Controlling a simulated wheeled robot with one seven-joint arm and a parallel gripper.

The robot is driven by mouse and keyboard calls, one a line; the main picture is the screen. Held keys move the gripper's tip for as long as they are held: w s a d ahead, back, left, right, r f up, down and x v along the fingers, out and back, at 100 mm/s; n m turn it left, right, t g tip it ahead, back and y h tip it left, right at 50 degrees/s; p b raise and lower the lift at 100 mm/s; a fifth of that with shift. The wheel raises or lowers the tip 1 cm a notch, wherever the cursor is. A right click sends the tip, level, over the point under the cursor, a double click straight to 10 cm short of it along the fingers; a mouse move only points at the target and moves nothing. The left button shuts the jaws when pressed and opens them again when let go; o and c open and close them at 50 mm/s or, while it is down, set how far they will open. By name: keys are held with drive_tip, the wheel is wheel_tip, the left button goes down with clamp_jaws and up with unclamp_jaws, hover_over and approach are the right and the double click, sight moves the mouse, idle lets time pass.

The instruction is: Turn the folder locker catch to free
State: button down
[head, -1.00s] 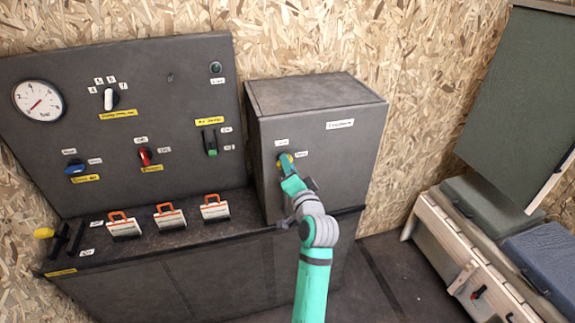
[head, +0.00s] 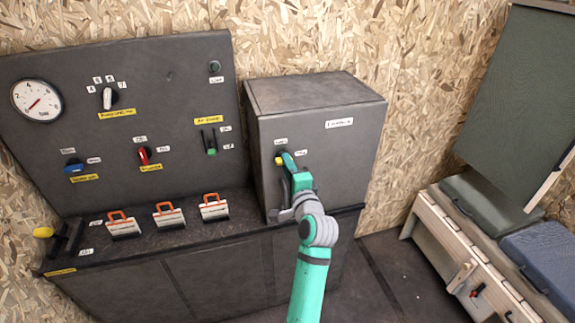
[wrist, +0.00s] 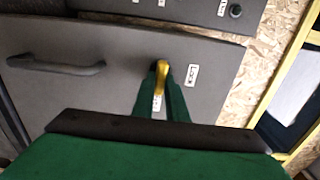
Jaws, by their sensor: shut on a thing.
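The folder locker (head: 340,155) is a dark grey box on the right end of the bench. Its yellow catch (head: 279,160) is on the front face, with a small white label above it and another to its right. In the wrist view the yellow catch (wrist: 162,72) lies between the two green fingers of my gripper (wrist: 164,92), which is shut on it. In the head view my gripper (head: 287,160) covers part of the catch.
A grey bar handle (wrist: 58,66) is on the locker front. The bench left of the locker holds several orange-handled clips (head: 170,216). A panel with a gauge (head: 38,100) and switches stands behind. Pale benches with cushions (head: 490,205) are at the right.

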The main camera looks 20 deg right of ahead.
idle(0.3)
drive_tip(key=c, duration=1.8)
unclamp_jaws()
drive_tip(key=shift+o, duration=0.2)
drive_tip(key=s, duration=1.1)
drive_tip(key=shift+w, duration=0.1)
